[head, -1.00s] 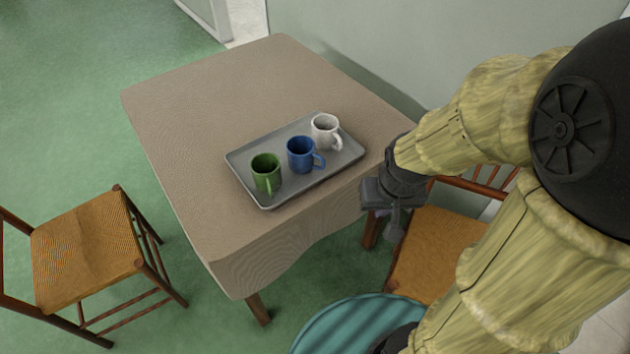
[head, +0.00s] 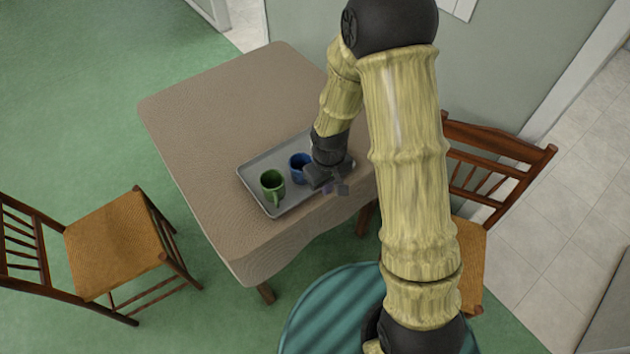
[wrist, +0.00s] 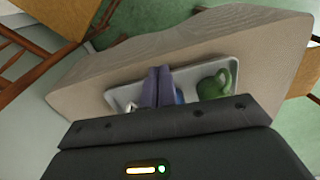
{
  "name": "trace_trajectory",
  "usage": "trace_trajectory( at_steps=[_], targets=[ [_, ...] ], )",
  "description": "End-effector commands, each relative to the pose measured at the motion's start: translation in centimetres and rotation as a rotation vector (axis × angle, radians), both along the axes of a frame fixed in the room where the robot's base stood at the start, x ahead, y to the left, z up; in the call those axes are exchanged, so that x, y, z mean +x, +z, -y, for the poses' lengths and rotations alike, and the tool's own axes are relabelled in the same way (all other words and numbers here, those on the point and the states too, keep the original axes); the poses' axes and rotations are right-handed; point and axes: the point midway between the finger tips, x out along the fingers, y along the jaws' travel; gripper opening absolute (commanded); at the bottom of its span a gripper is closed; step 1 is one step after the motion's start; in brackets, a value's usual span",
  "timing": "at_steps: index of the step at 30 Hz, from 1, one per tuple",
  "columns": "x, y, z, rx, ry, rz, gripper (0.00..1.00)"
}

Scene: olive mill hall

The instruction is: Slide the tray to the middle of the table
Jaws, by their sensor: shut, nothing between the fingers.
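The grey tray (head: 262,166) lies on the cloth-covered table (head: 215,105), toward its near right part. A green mug (head: 271,182) and a blue mug (head: 298,164) stand on it in the head view. The white mug is hidden there behind my arm. My gripper (head: 341,188) is at the right side of the tray, over or close to its near right edge; whether it touches cannot be told. In the wrist view my shut, empty fingers (wrist: 157,85) point across the tray (wrist: 122,98), and the green mug (wrist: 214,84) shows to the right.
A wooden chair (head: 115,240) stands left of the table and another chair (head: 495,165) stands at its right. A wall is behind the table's right side. The far left of the tabletop is bare.

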Motion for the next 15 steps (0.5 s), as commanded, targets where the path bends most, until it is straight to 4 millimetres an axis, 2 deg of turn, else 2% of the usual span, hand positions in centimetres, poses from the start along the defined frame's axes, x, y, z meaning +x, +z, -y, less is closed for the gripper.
trace_trajectory(
  at_steps=[3, 15],
  targets=[
    [0.08, 0.11, -0.72, 0.000, 0.030, -0.014, 0.00],
    [0.13, -0.41, -0.77, 0.000, 0.033, -0.015, 0.00]
  ],
)
